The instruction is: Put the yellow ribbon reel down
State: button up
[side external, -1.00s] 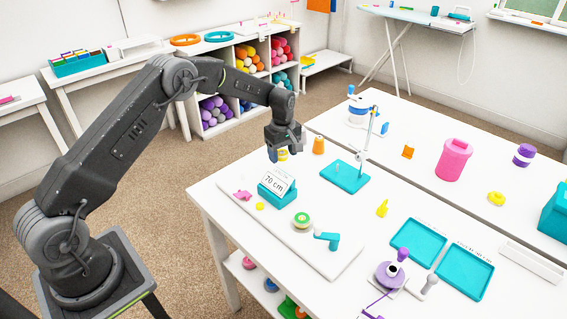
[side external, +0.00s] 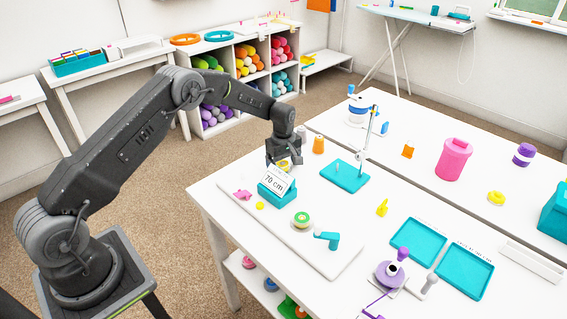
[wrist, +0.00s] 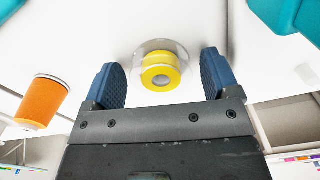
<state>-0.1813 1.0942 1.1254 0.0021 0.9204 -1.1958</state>
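The yellow ribbon reel (wrist: 160,72) shows in the wrist view between the two blue fingers of my gripper (wrist: 159,65). A clear gap shows on each side of the reel, so the fingers are open and not pressed on it. A pale round disc shows behind the reel, against the white surface; I cannot tell whether the reel touches it. In the side view my gripper (side external: 283,160) is low over the far left part of the white table, just behind the teal 70 cm sign (side external: 277,186). It partly hides the yellow reel there.
An orange cone-shaped spool (side external: 318,145) stands close to my gripper; it also shows in the wrist view (wrist: 42,100). A teal stand (side external: 345,177) with a thin post is to the right. A green reel (side external: 301,220) lies on the white board (side external: 285,235) in front.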

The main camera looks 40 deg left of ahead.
jog(key=shift+o, duration=0.3)
notch_tip(320, 180, up, 12)
jog(key=r, duration=0.1)
jog(key=s+d+r+m+t, duration=0.1)
jog(key=s+d+r+m, duration=0.25)
jog(key=s+r, duration=0.4)
jog(key=s+d+r+m+t, duration=0.2)
jog(key=s+d+r+m, duration=0.15)
jog(key=s+r, duration=0.4)
jog(key=s+d+r+m+t, duration=0.1)
jog(key=s+m, duration=0.7)
jog(key=s, duration=1.3)
jog(key=shift+s+d+r+m+t, duration=0.15)
jog(key=shift+s+d+m+t, duration=0.2)
jog(key=shift+d+t, duration=0.65)
jog(key=shift+d, duration=0.2)
